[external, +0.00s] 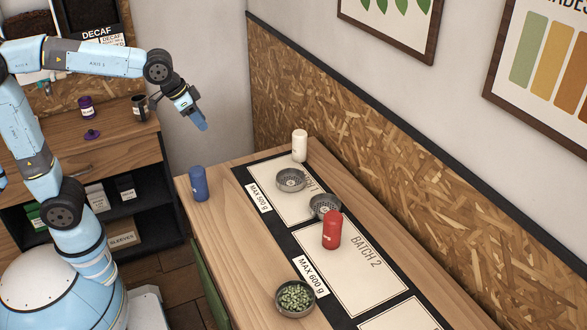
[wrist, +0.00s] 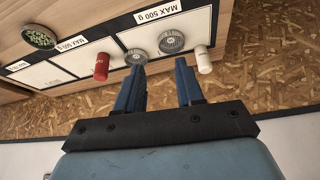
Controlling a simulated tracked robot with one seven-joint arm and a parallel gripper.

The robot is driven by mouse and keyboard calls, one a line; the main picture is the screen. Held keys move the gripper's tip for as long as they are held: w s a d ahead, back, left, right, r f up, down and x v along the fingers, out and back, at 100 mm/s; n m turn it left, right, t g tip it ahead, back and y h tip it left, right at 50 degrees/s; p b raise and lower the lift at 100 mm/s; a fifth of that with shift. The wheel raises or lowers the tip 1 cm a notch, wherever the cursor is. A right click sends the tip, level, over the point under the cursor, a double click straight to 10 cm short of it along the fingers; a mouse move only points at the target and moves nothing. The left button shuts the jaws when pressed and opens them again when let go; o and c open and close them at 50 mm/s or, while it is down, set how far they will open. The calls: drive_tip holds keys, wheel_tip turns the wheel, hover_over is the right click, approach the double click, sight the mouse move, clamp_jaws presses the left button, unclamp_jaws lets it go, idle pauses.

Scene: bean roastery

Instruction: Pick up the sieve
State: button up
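Two round grey dishes that look like sieves lie on the table. One sieve (external: 291,180) is on the Batch 1 card, and the other sieve (external: 325,206) is at the card's near edge, behind the red canister. They also show in the wrist view, one sieve (wrist: 171,41) near the white canister and the other sieve (wrist: 136,57) closer to the red one. My gripper (external: 203,126) hangs in the air left of the table's far end, away from both sieves. In the wrist view my gripper (wrist: 160,66) has its blue fingers apart with nothing between them.
A white canister (external: 300,146) stands beyond the sieves, a red canister (external: 332,231) beside the nearer one. A blue canister (external: 198,183) stands at the table's left corner. A grey bowl of green beans (external: 295,313) sits at the front. A chipboard wall panel (external: 400,180) borders the table.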

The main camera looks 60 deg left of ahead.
sight(325, 207)
drive_tip(key=w+d+f+m+g, duration=0.1)
drive_tip(key=w+d+f, duration=0.9)
drive_tip(key=w+d, duration=0.25)
drive_tip(key=w+d+f+m, duration=0.1)
drive_tip(key=w+d+f, duration=0.9)
drive_tip(key=w, duration=0.4)
drive_tip(key=shift+h, duration=0.3)
drive_tip(key=x, duration=1.3)
drive_tip(key=shift+w+d+r, duration=0.1)
drive_tip(key=shift+w+d, duration=0.15)
drive_tip(key=shift+c, duration=0.4)
clamp_jaws()
